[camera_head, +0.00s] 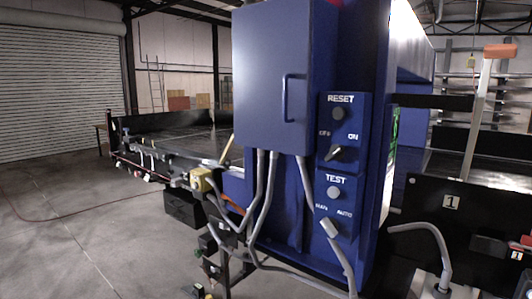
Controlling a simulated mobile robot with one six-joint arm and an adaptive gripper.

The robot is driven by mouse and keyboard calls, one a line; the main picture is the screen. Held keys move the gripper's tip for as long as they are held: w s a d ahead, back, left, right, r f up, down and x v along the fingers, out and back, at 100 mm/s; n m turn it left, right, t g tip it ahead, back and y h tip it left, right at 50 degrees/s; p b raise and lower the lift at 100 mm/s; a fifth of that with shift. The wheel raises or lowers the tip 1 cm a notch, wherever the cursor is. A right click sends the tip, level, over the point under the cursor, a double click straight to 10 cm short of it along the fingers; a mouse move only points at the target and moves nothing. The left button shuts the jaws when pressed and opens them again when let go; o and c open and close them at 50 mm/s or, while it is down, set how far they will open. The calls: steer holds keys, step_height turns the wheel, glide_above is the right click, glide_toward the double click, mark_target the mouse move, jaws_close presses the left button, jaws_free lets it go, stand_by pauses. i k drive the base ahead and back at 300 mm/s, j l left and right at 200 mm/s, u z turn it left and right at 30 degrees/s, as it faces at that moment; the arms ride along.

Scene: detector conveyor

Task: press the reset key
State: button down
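A blue control panel (326,200) stands near the centre. Its upper label reads RESET. Under that label is a dark round button or lamp (339,114). Below it is a rotary switch (336,153) with a pale, tilted handle, between the OFF and ON marks. A lower group labelled TEST has a light grey round button or lamp (334,193) and a second switch (329,227) with MAN and AUTO marks. I do not see my gripper, and nothing visible touches the panel.
A blue cabinet (268,75) with a handle adjoins the panel at left. Grey conduits (268,195) hang below it. The floor (75,235) at left is mostly clear.

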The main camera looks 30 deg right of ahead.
mark_target(338, 113)
steer(key=z, duration=1.2)
